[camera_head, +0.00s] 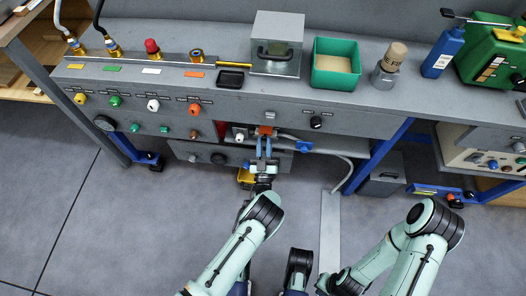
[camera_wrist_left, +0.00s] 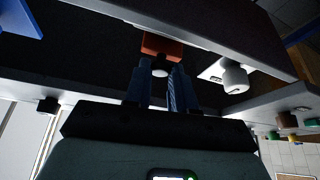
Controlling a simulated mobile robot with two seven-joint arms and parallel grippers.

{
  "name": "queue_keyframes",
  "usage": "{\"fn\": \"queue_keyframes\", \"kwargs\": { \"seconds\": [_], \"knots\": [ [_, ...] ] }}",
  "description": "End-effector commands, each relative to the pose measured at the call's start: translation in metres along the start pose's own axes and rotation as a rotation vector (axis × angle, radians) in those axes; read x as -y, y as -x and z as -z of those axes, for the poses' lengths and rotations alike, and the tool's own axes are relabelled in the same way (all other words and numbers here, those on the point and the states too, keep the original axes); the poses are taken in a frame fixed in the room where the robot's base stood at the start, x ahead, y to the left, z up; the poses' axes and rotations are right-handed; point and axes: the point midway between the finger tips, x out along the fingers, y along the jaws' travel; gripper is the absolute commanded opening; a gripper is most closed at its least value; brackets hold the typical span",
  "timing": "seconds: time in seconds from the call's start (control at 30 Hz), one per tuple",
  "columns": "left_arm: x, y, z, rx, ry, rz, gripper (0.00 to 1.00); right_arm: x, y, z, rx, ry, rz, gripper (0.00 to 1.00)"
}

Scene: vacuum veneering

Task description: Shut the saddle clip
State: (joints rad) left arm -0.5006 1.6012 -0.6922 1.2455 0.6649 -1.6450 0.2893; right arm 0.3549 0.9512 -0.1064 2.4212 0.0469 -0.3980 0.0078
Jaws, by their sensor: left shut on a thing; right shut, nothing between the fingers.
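An orange block, which looks like the saddle clip (camera_head: 265,130), sits at the bench's front edge where a grey hose (camera_head: 330,152) begins. In the left wrist view the clip (camera_wrist_left: 162,45) is on the dark underside, with a short dark knob in front of it. My left gripper (camera_head: 264,145) reaches up to it from below. Its two blue fingers, also in the left wrist view (camera_wrist_left: 160,80), are on either side of the knob, with a gap between them. The exact contact and the angle of the clip are hard to see. My right arm is bent at the lower right, its fingertips not visible.
A white knob (camera_head: 239,137) is close left of the clip, also in the left wrist view (camera_wrist_left: 234,77). A blue fitting (camera_head: 305,147) is to its right. The bench top above holds a green box (camera_head: 337,52).

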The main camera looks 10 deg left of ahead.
Motion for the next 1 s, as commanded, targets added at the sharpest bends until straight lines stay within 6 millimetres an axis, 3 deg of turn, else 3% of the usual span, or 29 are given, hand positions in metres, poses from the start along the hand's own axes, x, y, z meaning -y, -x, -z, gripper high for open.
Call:
{"fn": "queue_keyframes", "kwargs": {
  "seconds": [0.33, 0.9, 0.93, 1.0],
  "knots": [
    [0.003, -0.001, -0.013, -0.098, 0.007, -0.014, 0.0, 0.0, 0.0, 0.0, 0.0, 0.001, 0.0, 0.0],
    [0.003, -0.002, -0.015, -0.116, 0.009, -0.018, 0.0, 0.0, 0.0, 0.0, 0.0, 0.001, 0.0, 0.0],
    [0.003, -0.002, -0.015, -0.116, 0.009, -0.018, 0.31, 0.0, 0.0, 0.0, 0.0, 0.001, 0.0, 0.0],
    [0.003, -0.002, -0.015, -0.116, 0.009, -0.018, 0.51, 0.0, 0.0, 0.0, 0.0, 0.001, 0.0, 0.0]
  ]
}}
